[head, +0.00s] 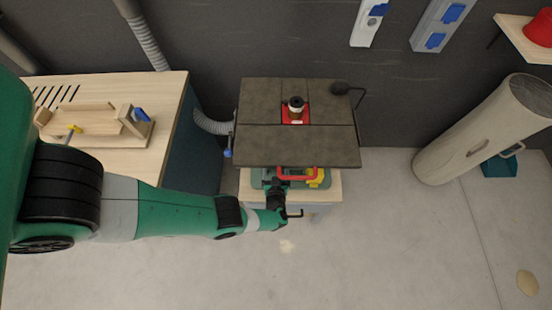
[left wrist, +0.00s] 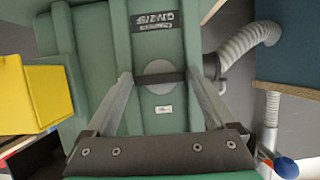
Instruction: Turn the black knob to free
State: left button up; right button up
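The green machine body (left wrist: 90,60) with a printed label fills much of the left wrist view; part of it shows in the head view (head: 257,178) below the dark table top. A grey disc (left wrist: 160,88) on its face has a thin black bar, which appears to be the black knob (left wrist: 160,77), lying across it. My left gripper (left wrist: 160,74) points at this face with its fingers wide apart, one at each end of the bar. Whether the fingertips touch the bar cannot be told. In the head view the fingers are not clear. My right gripper is not in view.
The dark table top (head: 265,140) overhangs the machine. A red handle (head: 297,173) sits beside my wrist. A yellow part (left wrist: 35,95) juts out at left in the wrist view, and a grey hose (left wrist: 250,45) runs at right. A wooden workbench (head: 165,100) stands left.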

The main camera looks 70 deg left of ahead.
pick_arm(q)
jog(key=shift+o, duration=0.4)
jog(key=p+v, duration=0.4)
jog(key=v, duration=0.7)
jog(key=shift+d+p, duration=0.35)
jog(key=shift+p, duration=0.05)
jog(key=shift+r, duration=0.1)
